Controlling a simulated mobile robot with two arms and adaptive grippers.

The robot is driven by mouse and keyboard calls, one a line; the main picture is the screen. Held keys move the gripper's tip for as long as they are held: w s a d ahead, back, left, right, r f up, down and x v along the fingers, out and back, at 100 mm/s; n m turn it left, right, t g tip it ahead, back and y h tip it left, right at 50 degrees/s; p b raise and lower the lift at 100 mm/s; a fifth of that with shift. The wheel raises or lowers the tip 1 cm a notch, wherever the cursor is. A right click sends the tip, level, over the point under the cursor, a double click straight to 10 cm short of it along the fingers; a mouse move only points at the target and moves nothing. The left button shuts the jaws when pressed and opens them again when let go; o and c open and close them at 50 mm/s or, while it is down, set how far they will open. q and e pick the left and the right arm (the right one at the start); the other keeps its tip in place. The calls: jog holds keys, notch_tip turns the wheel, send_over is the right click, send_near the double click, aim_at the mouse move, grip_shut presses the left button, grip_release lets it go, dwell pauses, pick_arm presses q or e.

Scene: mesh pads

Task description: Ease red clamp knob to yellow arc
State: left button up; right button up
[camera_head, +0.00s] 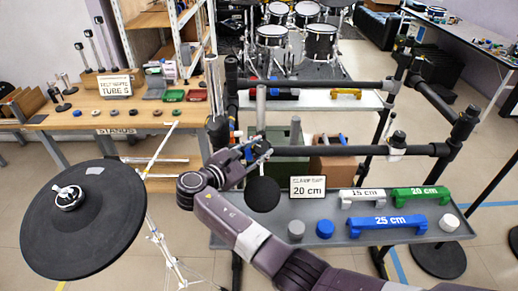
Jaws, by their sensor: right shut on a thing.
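My right gripper (262,150) reaches in from the lower right and is shut at the rack's left side, beside a grey upright rod (261,105). The part between its fingers is almost wholly covered, with only a small orange-red trace showing there; it appears to be the clamp knob. The yellow arc cannot be made out. A black round pad (262,194) shows just below the fingers. My left gripper is not in view.
A grey tray (400,205) holds labelled bars, including a blue bar (387,227) and a green bar (420,196). A large black cymbal pad (110,225) stands at left. Black rack tubes (350,150) cross behind. A wooden bench (150,115) stands at back left.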

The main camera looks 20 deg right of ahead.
aim_at(260, 151)
jog(key=o, duration=1.2)
jog(key=shift+c, duration=0.2)
jog(key=shift+r, duration=0.2)
notch_tip(260, 151, up, 10)
jog(key=shift+f, duration=0.15)
jog(key=shift+f, duration=0.1)
